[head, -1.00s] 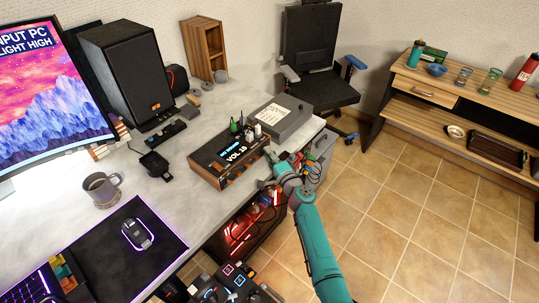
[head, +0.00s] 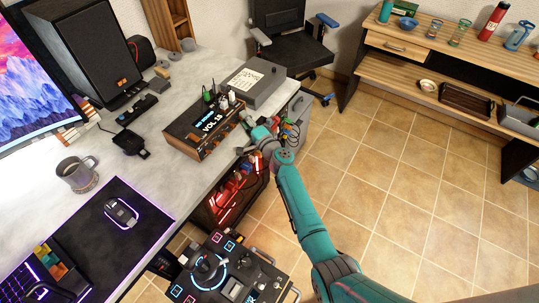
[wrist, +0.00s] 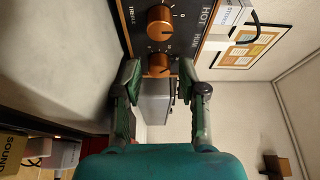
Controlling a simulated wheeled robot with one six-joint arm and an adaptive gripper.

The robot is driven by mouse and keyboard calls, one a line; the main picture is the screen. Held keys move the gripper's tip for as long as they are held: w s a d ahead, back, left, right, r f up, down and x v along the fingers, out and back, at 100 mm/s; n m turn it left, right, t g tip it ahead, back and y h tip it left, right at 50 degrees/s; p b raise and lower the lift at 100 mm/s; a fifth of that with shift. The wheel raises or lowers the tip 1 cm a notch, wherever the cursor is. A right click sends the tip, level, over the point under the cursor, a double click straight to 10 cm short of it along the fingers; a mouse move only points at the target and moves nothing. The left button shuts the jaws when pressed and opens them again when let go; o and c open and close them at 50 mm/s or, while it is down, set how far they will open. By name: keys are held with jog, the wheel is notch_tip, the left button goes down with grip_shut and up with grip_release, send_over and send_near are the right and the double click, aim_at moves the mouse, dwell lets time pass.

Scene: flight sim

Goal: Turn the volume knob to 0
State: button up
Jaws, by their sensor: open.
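A wood-sided audio box (head: 189,151) stands on the desk's right part; its display (head: 208,124) seems to read "VOL 18". My gripper (head: 245,145) is at the box's front face. In the wrist view my gripper (wrist: 159,78) is open, with one finger on each side of a copper knob (wrist: 158,65). Whether the fingers touch it I cannot tell. A second copper knob (wrist: 160,22) is above it, beyond the fingertips, near the printed word "TREBLE". I cannot tell from the labels which knob is the volume one.
A grey box with a paper note (head: 250,82) is behind the audio box. A black speaker (head: 80,50), a mug (head: 77,174) and a mouse (head: 121,212) stand on the desk (head: 140,172). A control panel (head: 225,268) is below the desk edge. The tiled floor to the right is clear.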

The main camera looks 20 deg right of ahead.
jog(key=shift+r+m+g, duration=0.1)
jog(key=shift+m+g, duration=0.5)
jog(key=shift+m, duration=1)
